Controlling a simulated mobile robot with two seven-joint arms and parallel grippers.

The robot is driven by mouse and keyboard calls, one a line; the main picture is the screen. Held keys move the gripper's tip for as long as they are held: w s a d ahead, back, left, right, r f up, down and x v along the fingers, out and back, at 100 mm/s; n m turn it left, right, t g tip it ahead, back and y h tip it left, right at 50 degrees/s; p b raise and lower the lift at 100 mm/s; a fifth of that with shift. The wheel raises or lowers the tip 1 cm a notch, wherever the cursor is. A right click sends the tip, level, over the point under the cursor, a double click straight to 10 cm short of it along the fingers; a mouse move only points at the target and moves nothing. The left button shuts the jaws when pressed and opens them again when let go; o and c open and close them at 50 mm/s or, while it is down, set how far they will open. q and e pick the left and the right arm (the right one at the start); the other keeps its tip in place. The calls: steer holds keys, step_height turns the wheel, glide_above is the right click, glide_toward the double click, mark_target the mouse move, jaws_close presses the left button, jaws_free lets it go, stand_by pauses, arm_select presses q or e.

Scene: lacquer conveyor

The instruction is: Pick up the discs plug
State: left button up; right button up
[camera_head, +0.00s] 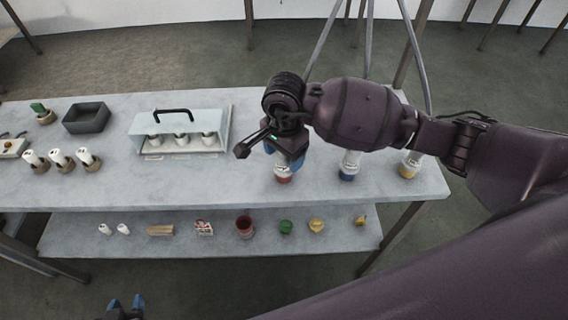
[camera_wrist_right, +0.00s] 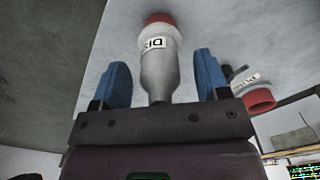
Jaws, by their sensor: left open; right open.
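The right gripper is open. My left gripper (camera_head: 125,302) is open and empty at the bottom of the head view, away from the table.
A blue-ended plug (camera_head: 347,173) and a yellow-ended plug (camera_head: 408,170) stand to the right. A handled case (camera_head: 215,122) and a grey bin (camera_head: 86,118) are further left. Another labelled red-ended piece (camera_wrist_right: 258,100) shows beside the right finger. A lower shelf (camera_head: 180,247) holds small items.

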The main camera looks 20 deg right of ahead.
steer(key=shift+c, duration=0.3)
steer(key=c, duration=1)
steer(key=shift+r, duration=0.1)
steer(key=shift+c, duration=0.2)
